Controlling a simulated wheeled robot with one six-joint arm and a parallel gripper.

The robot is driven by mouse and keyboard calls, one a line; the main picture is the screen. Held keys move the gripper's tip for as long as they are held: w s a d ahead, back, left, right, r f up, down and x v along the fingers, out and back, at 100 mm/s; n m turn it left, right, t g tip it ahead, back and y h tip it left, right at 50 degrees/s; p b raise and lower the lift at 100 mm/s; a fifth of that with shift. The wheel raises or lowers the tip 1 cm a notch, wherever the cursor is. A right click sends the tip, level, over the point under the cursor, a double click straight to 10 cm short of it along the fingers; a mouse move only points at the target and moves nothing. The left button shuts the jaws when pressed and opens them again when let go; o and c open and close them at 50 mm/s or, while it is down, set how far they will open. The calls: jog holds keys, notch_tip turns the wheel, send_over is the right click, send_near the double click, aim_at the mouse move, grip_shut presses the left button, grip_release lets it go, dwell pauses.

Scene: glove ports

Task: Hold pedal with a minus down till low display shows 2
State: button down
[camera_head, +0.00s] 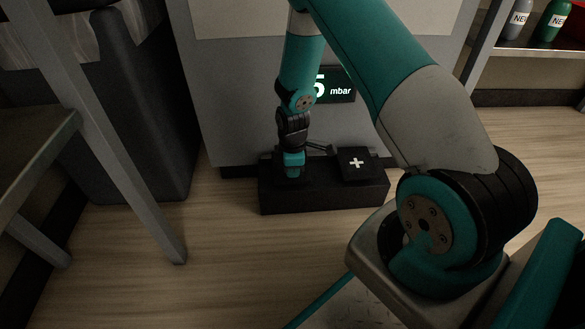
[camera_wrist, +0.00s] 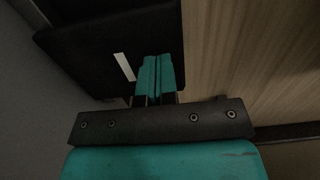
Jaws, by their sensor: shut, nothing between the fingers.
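The minus pedal (camera_wrist: 85,55) is a dark plate with a white bar in the wrist view. In the head view my arm hides most of it. My gripper (camera_head: 291,174) is shut and empty, pointing down at the left end of the black pedal block (camera_head: 325,198). In the wrist view its teal fingertips (camera_wrist: 158,62) lie together over the pedal beside the white bar; I cannot tell whether they touch it. The low display (camera_head: 340,88) on the grey cabinet shows a 5 and "mbar"; my arm hides its left part.
The plus pedal (camera_head: 357,163) stands just right of my gripper on the same block. A dark bin (camera_head: 140,130) and a table leg (camera_head: 120,150) stand at the left. Shelves with bottles (camera_head: 553,22) are at the upper right. The wooden floor (camera_head: 230,245) in front is clear.

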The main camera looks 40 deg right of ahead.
dwell(0.4)
jog(key=shift+s+f+p, duration=0.15)
jog(key=shift+f+p, duration=0.1)
jog(key=shift+p, duration=0.5)
jog(key=shift+a+f+p, duration=0.1)
jog(key=shift+f+p, duration=0.2)
jog(key=shift+p, duration=0.1)
jog(key=shift+s+f, duration=0.1)
jog(key=shift+f, duration=0.55)
jog(key=shift+s+a+f, duration=0.1)
jog(key=shift+a, duration=0.1)
dwell(0.5)
notch_tip(320, 180, up, 15)
jog(key=s+p, duration=0.1)
jog(key=p, duration=0.9)
jog(key=shift+a+f+p, duration=0.2)
jog(key=shift+a+p, duration=0.1)
jog(key=shift+a, duration=0.1)
jog(key=shift+s, duration=0.1)
